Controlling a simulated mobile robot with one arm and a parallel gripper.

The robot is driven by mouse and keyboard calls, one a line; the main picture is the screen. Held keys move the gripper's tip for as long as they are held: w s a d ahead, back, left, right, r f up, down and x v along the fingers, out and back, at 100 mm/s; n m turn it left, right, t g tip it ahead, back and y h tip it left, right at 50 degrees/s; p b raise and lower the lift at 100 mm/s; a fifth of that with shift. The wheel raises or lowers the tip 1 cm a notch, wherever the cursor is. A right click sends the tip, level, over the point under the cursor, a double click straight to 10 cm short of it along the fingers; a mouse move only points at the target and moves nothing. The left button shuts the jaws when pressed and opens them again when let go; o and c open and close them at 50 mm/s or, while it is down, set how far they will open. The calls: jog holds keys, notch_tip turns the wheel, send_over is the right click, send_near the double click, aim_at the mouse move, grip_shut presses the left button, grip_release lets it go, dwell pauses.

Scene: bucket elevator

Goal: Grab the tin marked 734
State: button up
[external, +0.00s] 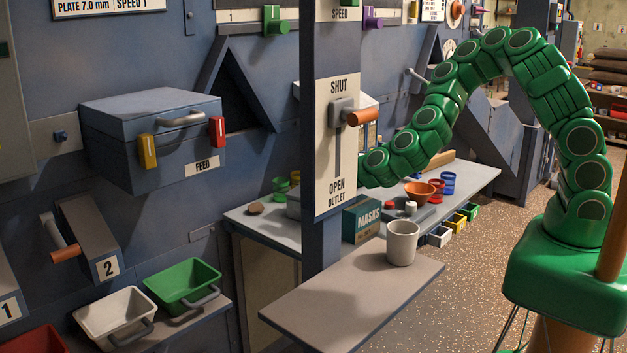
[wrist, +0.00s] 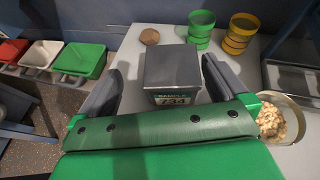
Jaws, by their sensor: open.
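The tin marked 734 (wrist: 172,70) is a dark grey box with a plain lid and a label on its near face. It stands on the pale bench top. My gripper (wrist: 161,68) is open, with one dark finger to the left of the tin and the other to the right. The label reads 734, and its lower part is partly covered by my green gripper body. In the external view my arm reaches behind the dark post, which hides my gripper. A grey block (external: 293,204) shows beside the post there, perhaps the same tin.
Green cups (wrist: 201,25) and yellow cups (wrist: 241,32) stand beyond the tin, with a brown lump (wrist: 149,37). A round container of pale chunks (wrist: 277,118) is at right. The post (external: 322,262), masks box (external: 361,219) and white mug (external: 402,243) stand nearby.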

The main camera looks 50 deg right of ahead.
aim_at(298, 190)
jog(key=shift+m+h, duration=0.3)
jog(key=shift+m, duration=0.4)
jog(key=shift+w+f, duration=0.65)
jog(key=shift+w, duration=0.3)
jog(key=shift+w+f, duration=0.6)
jog(key=shift+w, duration=0.35)
jog(key=shift+w+f, duration=0.65)
jog(key=shift+w, duration=0.3)
jog(key=shift+x, duration=0.85)
jog(key=shift+r, duration=0.15)
jog(key=c, duration=1)
jog(key=shift+r, duration=0.1)
